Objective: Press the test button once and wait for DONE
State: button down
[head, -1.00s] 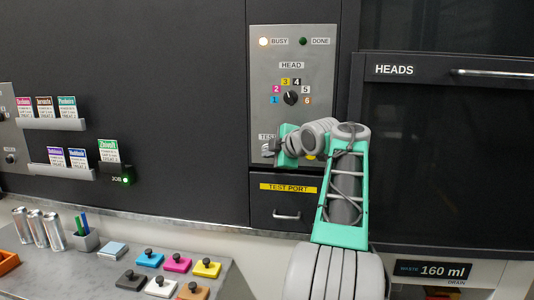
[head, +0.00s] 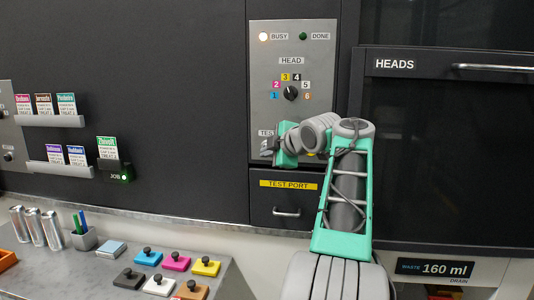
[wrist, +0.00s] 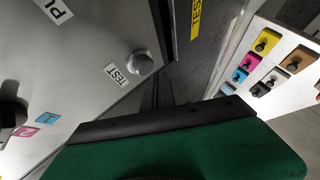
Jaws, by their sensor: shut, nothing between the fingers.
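The grey control panel (head: 262,105) has a BUSY lamp (head: 263,36) that is lit and a DONE lamp (head: 303,36) that is dark green and unlit. The round grey test button (wrist: 143,62) shows beside its TEST label in the wrist view; in the head view my gripper hides it. My gripper (head: 267,148) is at the lower left of the panel, shut and empty. In the wrist view its dark fingers (wrist: 163,88) lie just right of and below the button; they look apart from it.
A head dial (head: 290,94) sits above my gripper. The test port drawer (head: 287,211) is below it. The heads cabinet (head: 450,150) stands right. Several coloured blocks with knobs (head: 176,262) and cans (head: 35,226) stand on the counter at lower left.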

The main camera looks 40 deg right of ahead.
jog(key=s+a+b, duration=0.1)
jog(key=a, duration=0.1)
jog(key=s+a+b, duration=0.2)
dwell(0.5)
dwell(0.6)
